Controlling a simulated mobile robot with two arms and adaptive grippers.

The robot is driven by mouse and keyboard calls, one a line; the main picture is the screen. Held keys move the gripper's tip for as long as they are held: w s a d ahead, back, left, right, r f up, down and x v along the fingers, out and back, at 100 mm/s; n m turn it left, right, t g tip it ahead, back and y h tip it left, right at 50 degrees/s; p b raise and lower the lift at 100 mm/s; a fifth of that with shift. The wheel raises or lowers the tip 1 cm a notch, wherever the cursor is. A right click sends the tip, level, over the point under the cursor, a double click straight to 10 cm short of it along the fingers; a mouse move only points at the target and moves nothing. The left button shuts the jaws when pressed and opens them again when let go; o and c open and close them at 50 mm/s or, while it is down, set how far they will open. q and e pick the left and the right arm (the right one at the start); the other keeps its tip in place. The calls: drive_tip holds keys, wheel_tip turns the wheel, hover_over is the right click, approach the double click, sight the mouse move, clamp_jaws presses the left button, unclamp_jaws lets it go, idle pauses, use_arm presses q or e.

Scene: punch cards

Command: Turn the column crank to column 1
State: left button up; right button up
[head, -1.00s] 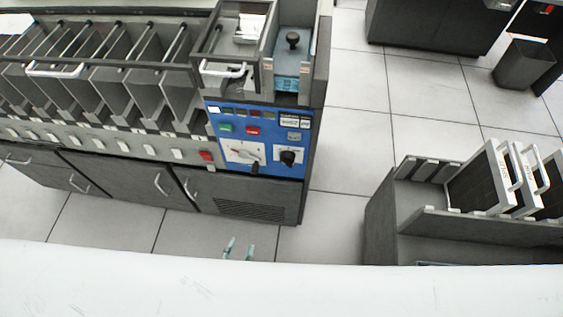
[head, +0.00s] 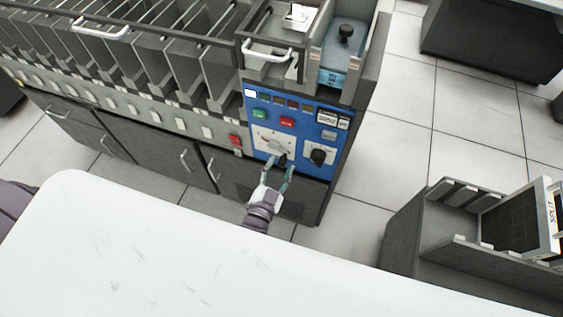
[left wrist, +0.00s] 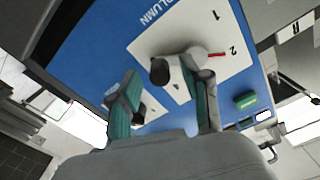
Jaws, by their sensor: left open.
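The column crank (head: 282,159) sits on a white dial plate (head: 262,136) on the blue panel (head: 328,107). In the left wrist view the crank has a dark handle knob (left wrist: 160,71) and a grey arm. A red pointer (left wrist: 218,54) is close to the "2"; the "1" is farther along the plate. My left gripper (head: 281,166) is open at the panel, its teal fingers on either side of the crank handle. In the left wrist view the fingers (left wrist: 165,88) spread around the knob; I cannot tell whether they touch it. My right gripper is not in view.
A second dark knob (head: 318,156) is close to the right of the crank. Green (head: 260,114) and red (head: 287,121) buttons sit above. A white surface (head: 190,245) fills the foreground. A grey rack (head: 450,245) stands at right, with clear floor between.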

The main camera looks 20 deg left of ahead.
use_arm(q)
drive_tip(key=shift+w, duration=0.8)
clamp_jaws()
drive_tip(key=shift+d+r, duration=0.1)
